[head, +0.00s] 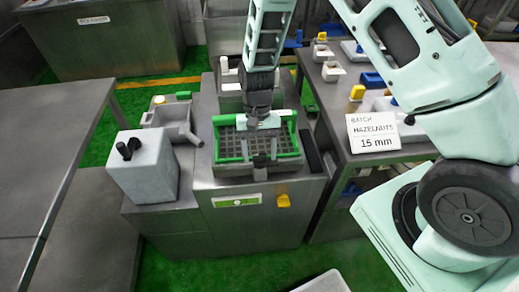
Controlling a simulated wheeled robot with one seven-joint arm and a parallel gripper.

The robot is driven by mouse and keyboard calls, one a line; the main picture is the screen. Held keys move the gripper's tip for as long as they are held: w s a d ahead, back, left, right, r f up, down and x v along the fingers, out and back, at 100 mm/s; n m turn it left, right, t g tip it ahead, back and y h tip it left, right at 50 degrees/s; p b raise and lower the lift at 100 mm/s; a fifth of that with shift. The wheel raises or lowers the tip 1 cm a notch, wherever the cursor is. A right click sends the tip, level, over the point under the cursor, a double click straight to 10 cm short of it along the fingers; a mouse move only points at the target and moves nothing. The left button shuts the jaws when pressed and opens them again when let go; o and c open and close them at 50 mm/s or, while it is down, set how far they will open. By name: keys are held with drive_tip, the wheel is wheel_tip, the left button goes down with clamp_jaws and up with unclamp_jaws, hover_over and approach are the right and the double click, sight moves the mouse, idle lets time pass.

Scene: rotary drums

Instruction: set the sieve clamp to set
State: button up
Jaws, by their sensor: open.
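In the head view a grey sieve tray with a mesh floor and green edging (227,150) sits on top of a metal cabinet (203,186). I cannot tell whether the fingers touch the tray. A yellow lever or knob (284,201) is on the cabinet's front, right of a green-and-white label (236,200). No part is clearly marked as the sieve clamp, and its setting cannot be read.
A grey box with black knobs (153,172) stands to the left, below a grey spouted tray (172,118). A bare metal table (60,150) is at far left.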

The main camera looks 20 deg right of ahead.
drive_tip(key=c, duration=1)
drive_tip(key=shift+n, duration=0.3)
drive_tip(key=n+h, duration=0.2)
drive_tip(key=n, duration=0.2)
drive_tip(key=shift+a, duration=0.15)
drive_tip(key=n, duration=0.2)
drive_tip(key=n+h, duration=0.1)
drive_tip(key=n, duration=0.1)
drive_tip(key=shift+a+n+h, duration=0.1)
drive_tip(key=shift+n+h, duration=0.2)
drive_tip(key=shift+n, duration=0.1)
drive_tip(key=n+t+h, duration=0.1)
drive_tip(key=n, duration=0.3)
drive_tip(key=shift+s+a+n, duration=0.1)
drive_tip(key=shift+n, duration=0.2)
drive_tip(key=shift+n+t+h, duration=0.5)
drive_tip(key=shift+n+t, duration=0.4)
drive_tip(key=shift+n, duration=1)
drive_tip(key=shift+r, duration=0.1)
